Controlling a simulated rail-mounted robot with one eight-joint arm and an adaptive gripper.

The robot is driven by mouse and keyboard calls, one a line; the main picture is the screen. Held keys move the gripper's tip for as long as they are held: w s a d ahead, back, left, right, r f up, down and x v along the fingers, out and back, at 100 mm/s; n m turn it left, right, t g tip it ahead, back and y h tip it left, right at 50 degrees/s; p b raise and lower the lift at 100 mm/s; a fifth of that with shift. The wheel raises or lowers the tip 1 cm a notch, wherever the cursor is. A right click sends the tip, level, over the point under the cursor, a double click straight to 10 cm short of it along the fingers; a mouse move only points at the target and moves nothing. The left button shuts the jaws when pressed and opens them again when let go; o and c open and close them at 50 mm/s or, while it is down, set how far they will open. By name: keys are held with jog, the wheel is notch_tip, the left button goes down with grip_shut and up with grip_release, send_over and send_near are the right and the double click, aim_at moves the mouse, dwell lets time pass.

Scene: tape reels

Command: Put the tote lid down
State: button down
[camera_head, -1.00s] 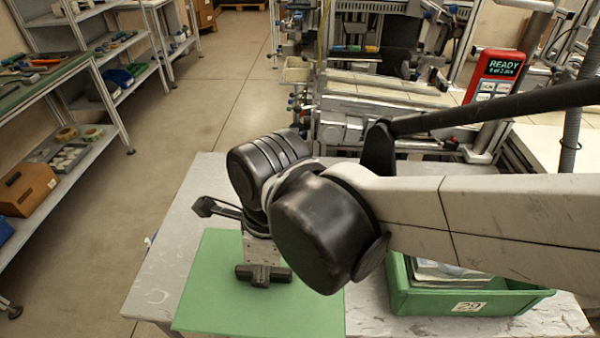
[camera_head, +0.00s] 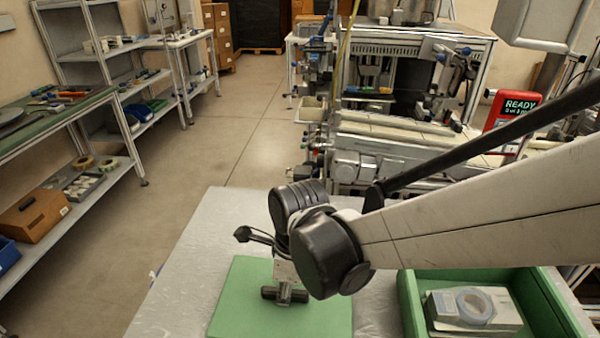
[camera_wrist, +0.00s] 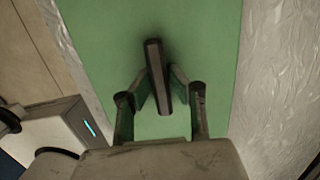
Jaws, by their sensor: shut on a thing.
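The tote lid (camera_head: 240,312) is a flat green panel with a dark bar handle on top. It lies level over the left part of the grey table; the head view does not show clearly whether its underside touches the tabletop. My gripper (camera_head: 285,287) is above the lid's middle, pointing down. In the wrist view, my gripper (camera_wrist: 160,80) is shut on the dark handle (camera_wrist: 153,52), one finger on each side. The lid (camera_wrist: 110,35) fills most of that view. The open green tote (camera_head: 410,300) stands to the right, apart from the lid.
The grey table (camera_head: 205,235) has bare surface left of the lid and between lid and tote. A grey box with a ring (camera_head: 475,307) sits in the tote. A conveyor (camera_head: 400,150) and a red READY display (camera_head: 512,112) stand behind. Shelving lines the left.

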jog(key=shift+f, duration=0.35)
jog(key=shift+f, duration=0.1)
jog(key=c, duration=1.6)
grip_release()
jog(key=shift+c, duration=0.2)
notch_tip(320, 180, up, 12)
jog(key=d+p, duration=0.2)
jog(key=s+d+r+n+t, duration=0.1)
jog(key=d+n+t, duration=0.1)
jog(key=d+n, duration=0.4)
jog(key=d+r+n+t, duration=0.2)
jog(key=d+n, duration=0.3)
jog(key=d, duration=0.3)
jog(key=s+d+r+n+t+h, duration=0.1)
jog(key=d+n+t, duration=0.1)
jog(key=d+n, duration=0.4)
jog(key=shift+s+d+r+n+t, duration=0.15)
jog(key=shift+d+t, duration=0.05)
jog(key=shift+d, duration=0.35)
jog(key=shift+s+d+r+n+t, duration=0.15)
jog(key=shift+d+t, duration=0.05)
jog(key=shift+d, duration=0.3)
jog(key=shift+s+d+n, duration=0.15)
jog(key=shift+d+n, duration=0.35)
jog(key=shift+n, duration=0.1)
